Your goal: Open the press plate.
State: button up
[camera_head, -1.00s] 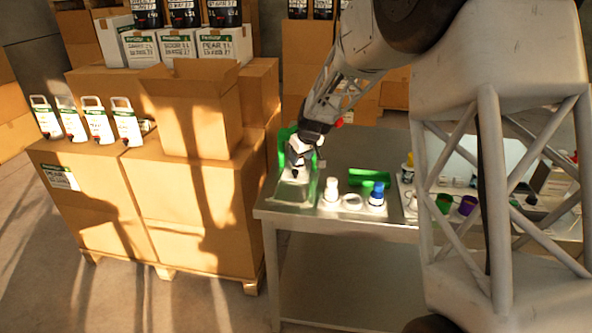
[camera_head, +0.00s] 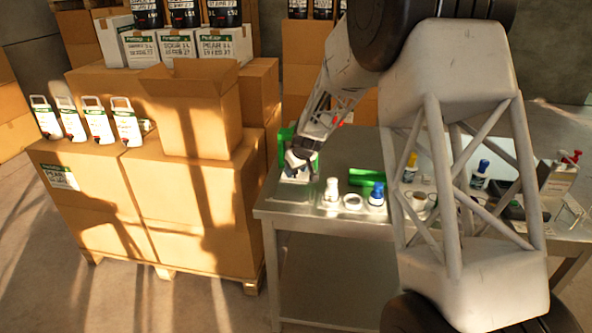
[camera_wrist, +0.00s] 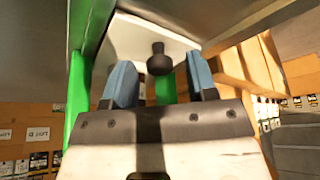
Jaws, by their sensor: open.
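The press, with a green frame (camera_head: 285,145), stands at the left end of the metal table, partly hidden by my arm. My gripper (camera_head: 298,162) is at the press, just above its base. In the wrist view, my gripper (camera_wrist: 160,83) has two blue fingers set apart. A black knob (camera_wrist: 158,62) on a pale plate (camera_wrist: 145,36) shows between and beyond the fingertips. I cannot tell whether the fingers touch the knob. A green post (camera_wrist: 82,95) of the press runs along the left of the fingers.
A white bottle (camera_head: 332,190), a white ring (camera_head: 352,202) and a blue-capped bottle (camera_head: 376,194) stand right of the press on the table (camera_head: 330,217). A green block (camera_head: 364,181) lies behind them. Stacked cardboard boxes (camera_head: 190,215) stand close on the left.

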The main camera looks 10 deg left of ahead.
grip_shut()
dwell(0.3)
jog(key=shift+s, duration=4.75)
grip_release()
jog(key=shift+r, duration=0.1)
